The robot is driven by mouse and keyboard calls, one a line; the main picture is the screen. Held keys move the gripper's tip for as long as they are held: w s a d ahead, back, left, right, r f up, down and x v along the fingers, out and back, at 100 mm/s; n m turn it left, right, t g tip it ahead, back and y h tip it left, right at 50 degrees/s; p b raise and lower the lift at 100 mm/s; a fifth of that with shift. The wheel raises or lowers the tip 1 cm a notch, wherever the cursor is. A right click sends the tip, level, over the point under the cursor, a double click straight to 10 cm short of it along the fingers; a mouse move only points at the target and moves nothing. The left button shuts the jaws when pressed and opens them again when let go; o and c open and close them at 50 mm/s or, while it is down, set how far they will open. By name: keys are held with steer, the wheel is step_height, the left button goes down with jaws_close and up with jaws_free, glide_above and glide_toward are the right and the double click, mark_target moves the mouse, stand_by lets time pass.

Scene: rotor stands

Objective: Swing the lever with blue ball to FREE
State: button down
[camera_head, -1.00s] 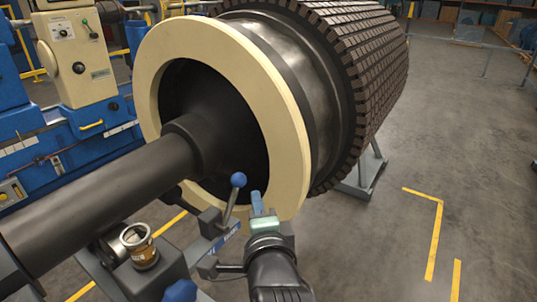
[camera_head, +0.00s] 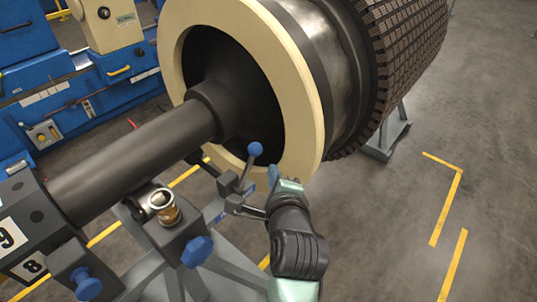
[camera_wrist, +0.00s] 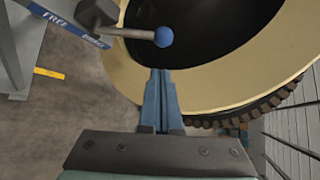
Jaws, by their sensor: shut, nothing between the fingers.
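The lever (camera_head: 247,167) is a short metal rod topped by a blue ball (camera_head: 255,149). It stands up from a dark pivot block on the grey stand, in front of the cream ring of the rotor. In the wrist view the blue ball (camera_wrist: 164,37) is ahead of my fingertips and the rod runs left to the block. A blue label plate (camera_wrist: 62,21) there reads FREE; its other word is too small to read. My gripper (camera_head: 273,174) is right of the lever in the head view, its blue fingers (camera_wrist: 160,75) shut and empty, apart from the ball.
The cream ring (camera_head: 305,100) and the thick dark shaft (camera_head: 135,155) are close behind and left. Open floor (camera_head: 390,220) lies to the right.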

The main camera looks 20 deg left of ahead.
mark_target(247, 169)
steer(key=x, duration=0.9)
steer(key=shift+w+a, duration=0.2)
steer(key=shift+w, duration=0.2)
steer(key=shift+a, duration=0.1)
steer(key=shift+s+a+r+t+b, duration=0.1)
steer(key=shift+s+r+t+b, duration=0.1)
steer(key=shift+s+t+b, duration=0.25)
